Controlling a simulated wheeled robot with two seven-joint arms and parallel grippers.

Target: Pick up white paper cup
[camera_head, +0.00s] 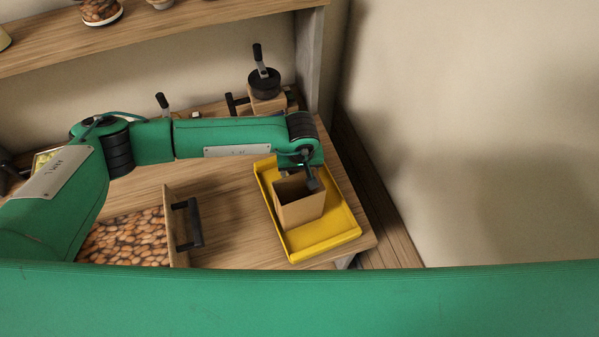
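I cannot make out a white paper cup for certain. A pale object (4,39) is cut off by the left edge on the upper shelf, and a small pale vessel (160,4) is cut off by the top edge; neither is clearly a paper cup. My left arm reaches across the table, and my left gripper (312,182) points down at the rim of an open brown box (300,208). The fingers are small and partly hidden, so whether they hold anything cannot be seen. My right gripper is out of view.
The brown box stands in a yellow tray (333,240) near the table's right end. A wooden crate (178,225) with a black handle and brown contents is left of it. A coffee grinder (265,85) stands behind. A wall lies right; a green band hides the foreground.

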